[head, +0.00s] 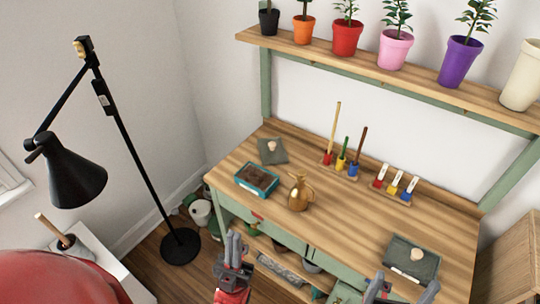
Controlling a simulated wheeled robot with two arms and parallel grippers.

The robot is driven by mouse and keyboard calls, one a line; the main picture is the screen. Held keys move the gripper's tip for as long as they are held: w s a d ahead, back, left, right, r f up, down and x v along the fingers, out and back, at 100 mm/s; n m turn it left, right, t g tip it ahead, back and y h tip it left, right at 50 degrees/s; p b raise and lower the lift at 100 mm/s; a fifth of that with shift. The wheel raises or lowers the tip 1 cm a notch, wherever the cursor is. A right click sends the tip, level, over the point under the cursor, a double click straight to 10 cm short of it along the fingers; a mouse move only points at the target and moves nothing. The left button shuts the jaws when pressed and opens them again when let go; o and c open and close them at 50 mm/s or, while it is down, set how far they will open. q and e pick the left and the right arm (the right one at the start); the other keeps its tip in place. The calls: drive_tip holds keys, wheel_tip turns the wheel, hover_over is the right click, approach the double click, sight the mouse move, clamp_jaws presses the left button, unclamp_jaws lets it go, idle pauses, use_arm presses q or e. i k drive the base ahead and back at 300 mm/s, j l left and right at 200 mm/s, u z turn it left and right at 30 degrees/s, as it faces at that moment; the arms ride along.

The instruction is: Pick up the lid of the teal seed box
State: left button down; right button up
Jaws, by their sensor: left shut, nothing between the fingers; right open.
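The teal seed box (257,180) stands on the left part of the wooden tabletop, its top open and dark brown contents showing. A dark grey-green square lid (267,157) with a pale round knob lies flat behind it. A second, similar lid (425,262) with a pale knob lies at the right front of the tabletop. I cannot tell which lid belongs to the teal box. My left gripper (236,237) is shut and empty, in front of the table, below the box in the picture. My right gripper (405,287) is open and empty, just below the right lid in the picture.
A brass jug (298,193) stands right of the teal box. Coloured tool holders (341,167) and small coloured items (395,186) line the back. Potted plants stand on the shelf (420,77) above. A black lamp (78,180) stands left. The middle-right tabletop is clear.

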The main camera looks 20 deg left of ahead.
sight(272, 150)
drive_tip(key=i+j+z, duration=0.15)
drive_tip(key=j, duration=0.2)
drive_tip(key=i+j+z, duration=0.1)
drive_tip(key=i+j, duration=0.15)
drive_tip(key=i+j+z, duration=0.15)
drive_tip(key=j, duration=0.35)
drive_tip(key=i+j+z, duration=0.15)
drive_tip(key=j, duration=0.25)
drive_tip(key=i, duration=0.05)
